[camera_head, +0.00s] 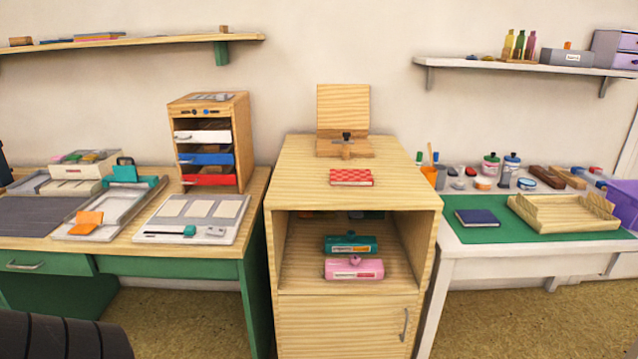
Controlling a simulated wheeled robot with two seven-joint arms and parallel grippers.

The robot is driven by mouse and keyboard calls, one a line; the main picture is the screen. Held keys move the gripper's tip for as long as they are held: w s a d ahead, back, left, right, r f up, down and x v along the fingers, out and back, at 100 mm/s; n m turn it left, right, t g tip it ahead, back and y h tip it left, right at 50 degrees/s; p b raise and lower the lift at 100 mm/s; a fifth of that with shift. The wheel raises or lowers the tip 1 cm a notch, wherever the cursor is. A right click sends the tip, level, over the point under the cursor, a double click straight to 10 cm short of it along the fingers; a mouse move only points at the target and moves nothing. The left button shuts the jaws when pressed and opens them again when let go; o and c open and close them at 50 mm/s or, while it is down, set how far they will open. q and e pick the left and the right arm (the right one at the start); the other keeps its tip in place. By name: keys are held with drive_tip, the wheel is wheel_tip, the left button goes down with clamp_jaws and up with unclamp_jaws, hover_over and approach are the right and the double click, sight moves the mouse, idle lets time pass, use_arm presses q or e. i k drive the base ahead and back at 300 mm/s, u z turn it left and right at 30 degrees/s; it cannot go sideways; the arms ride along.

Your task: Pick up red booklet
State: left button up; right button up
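The red booklet (351,177) lies flat on top of the wooden cabinet (300,185), near the middle of the top and toward its front. It has a pale patterned cover and nothing lies on it. Neither my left gripper nor my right gripper is in view.
Behind the booklet stands a wooden stand with an upright board (343,107). The open shelf below holds a teal inkpad (350,244) and a pink inkpad (354,269). A drawer tower (243,130) stands at left. A dark blue booklet (477,217) lies on the green mat (470,235) at right.

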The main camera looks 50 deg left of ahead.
sight(364, 177)
drive_tip(key=u, duration=1.85)
